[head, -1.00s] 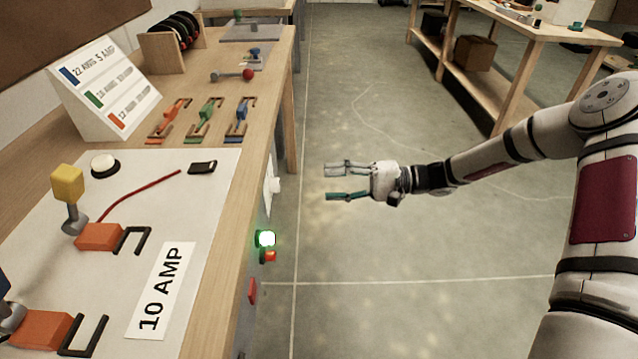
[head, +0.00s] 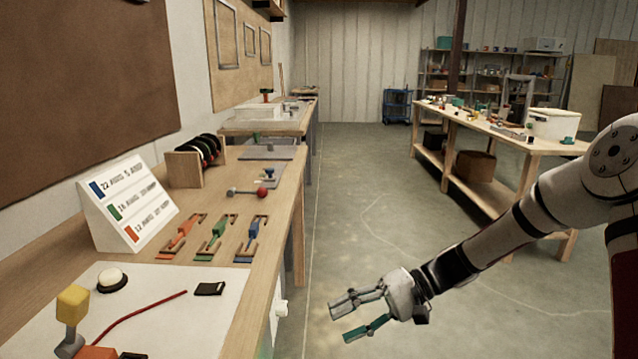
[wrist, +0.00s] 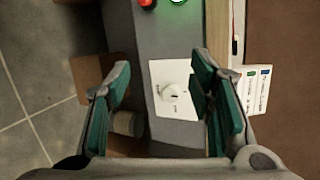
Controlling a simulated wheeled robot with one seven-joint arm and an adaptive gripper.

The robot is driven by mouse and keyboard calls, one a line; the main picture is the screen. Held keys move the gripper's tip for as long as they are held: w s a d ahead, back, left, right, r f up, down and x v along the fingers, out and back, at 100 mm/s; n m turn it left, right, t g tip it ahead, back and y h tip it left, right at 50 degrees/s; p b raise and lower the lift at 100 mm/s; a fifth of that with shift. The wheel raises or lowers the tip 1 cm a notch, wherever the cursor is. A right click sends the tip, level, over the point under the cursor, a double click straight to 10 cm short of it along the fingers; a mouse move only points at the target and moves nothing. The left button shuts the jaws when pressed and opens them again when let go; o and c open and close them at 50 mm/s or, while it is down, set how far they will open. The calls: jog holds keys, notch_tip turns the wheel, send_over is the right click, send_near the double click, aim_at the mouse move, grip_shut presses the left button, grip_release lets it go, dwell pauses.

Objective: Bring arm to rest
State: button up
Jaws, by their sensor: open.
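My gripper (head: 352,318) hangs in the aisle to the right of the left workbench, over the floor. Its fingers are apart with nothing between them in the head view. In the wrist view my gripper (wrist: 160,95) also has its two teal-padded fingers spread. Behind them shows a white plate with a round knob (wrist: 171,93) on the bench front, seen through the gap and apart from the fingers. The arm stretches from the right edge of the head view, angled down and left.
The left workbench (head: 262,290) holds a sign block (head: 127,205), several coloured tools, a red wire (head: 130,312) and a yellow-topped lever (head: 72,305). A second bench (head: 500,135) stands at the back right. The floor between them (head: 385,215) is clear. A green light (wrist: 178,1) shows in the wrist view.

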jog(key=s+d+r+t+h, duration=0.1)
jog(key=s+d+r+h, duration=0.35)
jog(key=s, duration=0.55)
jog(key=s+d+r+t+h, duration=0.2)
jog(key=s+d+r+h, duration=0.25)
jog(key=s, duration=0.55)
jog(key=s+d+r+t+h, duration=0.1)
jog(key=s+d+r+h, duration=0.4)
jog(key=s, duration=0.6)
notch_tip(320, 180, up, 16)
jog(key=t+p, duration=0.3)
jog(key=p, duration=1.1)
jog(key=shift+w+a+r+y, duration=0.2)
jog(key=shift+w+a+y, duration=0.1)
jog(key=shift+a, duration=0.1)
